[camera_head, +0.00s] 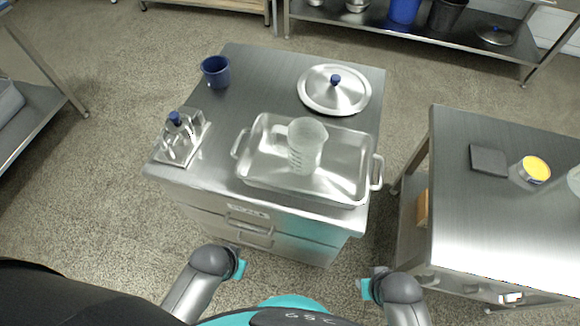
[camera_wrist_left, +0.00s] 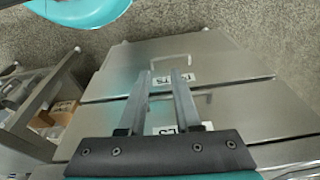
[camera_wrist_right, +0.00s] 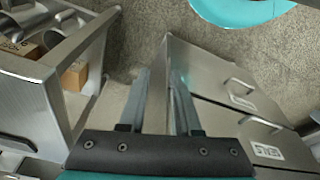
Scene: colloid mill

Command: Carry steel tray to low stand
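The steel tray (camera_head: 340,178) is a shallow rectangular pan with a loop handle at its left and right ends. It lies on the front right of a steel drawer cabinet (camera_head: 232,120). A translucent jug (camera_head: 306,146) stands inside it. My left gripper (camera_head: 240,269) is low in front of the cabinet, apart from the tray. In the left wrist view its fingers (camera_wrist_left: 163,78) are apart with nothing between them. My right gripper (camera_head: 366,288) is also low, in front of the cabinet's right side. Its fingers (camera_wrist_right: 160,76) are apart and empty. I cannot tell which surface is the low stand.
A lid (camera_head: 334,90) with a blue knob, a blue cup (camera_head: 215,71) and a small steel caddy (camera_head: 182,138) share the cabinet top. A steel table (camera_head: 500,215) with a yellow-topped jar (camera_head: 534,170) stands to the right, across a narrow gap. Floor is open to the left.

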